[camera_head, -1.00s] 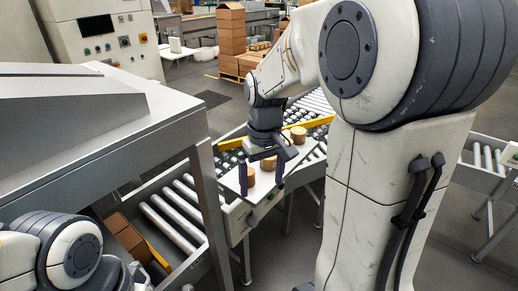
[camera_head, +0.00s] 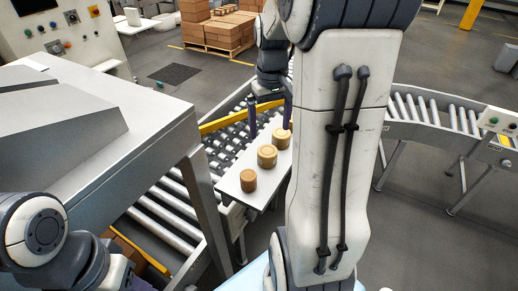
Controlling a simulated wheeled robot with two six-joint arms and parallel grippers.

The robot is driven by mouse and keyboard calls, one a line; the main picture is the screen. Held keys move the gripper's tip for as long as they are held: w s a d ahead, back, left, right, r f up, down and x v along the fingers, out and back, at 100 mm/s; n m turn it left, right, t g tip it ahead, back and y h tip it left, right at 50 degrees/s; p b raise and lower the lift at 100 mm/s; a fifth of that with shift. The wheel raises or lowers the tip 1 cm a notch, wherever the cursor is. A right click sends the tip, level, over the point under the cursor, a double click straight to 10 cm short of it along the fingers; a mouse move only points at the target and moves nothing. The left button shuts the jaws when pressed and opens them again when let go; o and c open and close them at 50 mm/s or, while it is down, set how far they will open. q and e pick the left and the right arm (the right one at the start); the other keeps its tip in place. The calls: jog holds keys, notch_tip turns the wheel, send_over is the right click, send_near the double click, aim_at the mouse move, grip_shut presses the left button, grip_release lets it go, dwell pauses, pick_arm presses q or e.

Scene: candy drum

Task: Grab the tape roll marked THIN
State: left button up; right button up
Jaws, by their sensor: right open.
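Three tan tape rolls stand in a row on a pale board beside the conveyor: a near, smaller one (camera_head: 248,180), a middle one (camera_head: 267,156) and a far one (camera_head: 281,139), partly hidden by my right arm. No marking is readable, so I cannot tell which is THIN. My right gripper (camera_head: 270,118) is open and empty, its dark purple fingers spread at the far end of the row, near the far roll. Whether it touches that roll is unclear. My left arm is at the bottom left; only a dark sliver of its gripper (camera_head: 142,285) may show.
A roller conveyor (camera_head: 165,222) with a yellow rail runs behind the board. A grey metal machine housing (camera_head: 110,130) stands at the left. Another roller conveyor (camera_head: 440,113) curves away at the right. Stacked cartons (camera_head: 215,35) stand far back.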

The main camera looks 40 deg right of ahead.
aim_at(267, 150)
jog(key=shift+f+b, duration=0.3)
jog(key=shift+f, duration=0.2)
jog(key=f+b, duration=0.4)
jog(key=shift+w+a+f, duration=0.1)
jog(key=shift+w+a, duration=0.05)
jog(key=shift+w, duration=0.1)
notch_tip(267, 150, down, 5)
jog(key=b, duration=0.5)
jog(key=shift+f, duration=0.15)
jog(key=c, duration=1.5)
jog(key=shift+o, duration=0.2)
jog(key=shift+r, duration=0.2)
